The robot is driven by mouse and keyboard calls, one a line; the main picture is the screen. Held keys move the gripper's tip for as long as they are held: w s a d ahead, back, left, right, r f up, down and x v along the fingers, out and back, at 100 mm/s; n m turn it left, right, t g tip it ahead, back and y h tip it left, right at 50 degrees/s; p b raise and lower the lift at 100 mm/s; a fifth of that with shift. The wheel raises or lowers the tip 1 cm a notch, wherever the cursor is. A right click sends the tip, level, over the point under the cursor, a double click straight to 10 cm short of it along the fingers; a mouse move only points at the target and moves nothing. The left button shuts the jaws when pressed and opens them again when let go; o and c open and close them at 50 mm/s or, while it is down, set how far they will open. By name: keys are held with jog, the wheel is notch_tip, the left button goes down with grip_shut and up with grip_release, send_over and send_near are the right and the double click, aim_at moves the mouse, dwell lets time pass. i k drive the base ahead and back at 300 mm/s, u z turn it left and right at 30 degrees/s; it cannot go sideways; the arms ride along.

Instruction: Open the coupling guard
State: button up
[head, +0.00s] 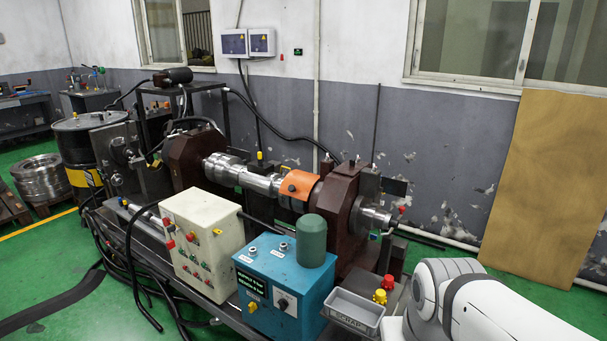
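The coupling guard appears to be the orange curved cover (299,185) on the steel shaft (243,175), between two dark red-brown bearing blocks. It sits over the top of the shaft near the right block (338,205), with a small dark knob on its front. It looks closed over the shaft. The far side of the cover is hidden. My white arm shows at the lower right, well to the right of and nearer than the cover. My gripper is outside the picture.
A cream control box (202,240) and a blue box (283,285) with a green cylinder (311,240) stand in front of the shaft. A grey scrap tray (353,312) and red and yellow knobs (386,288) are near my arm. Black hoses hang at left.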

aim_at(298, 184)
jog(key=i, duration=0.4)
jog(key=u, duration=1.65)
jog(key=i, duration=1.7)
jog(key=z, duration=2.1)
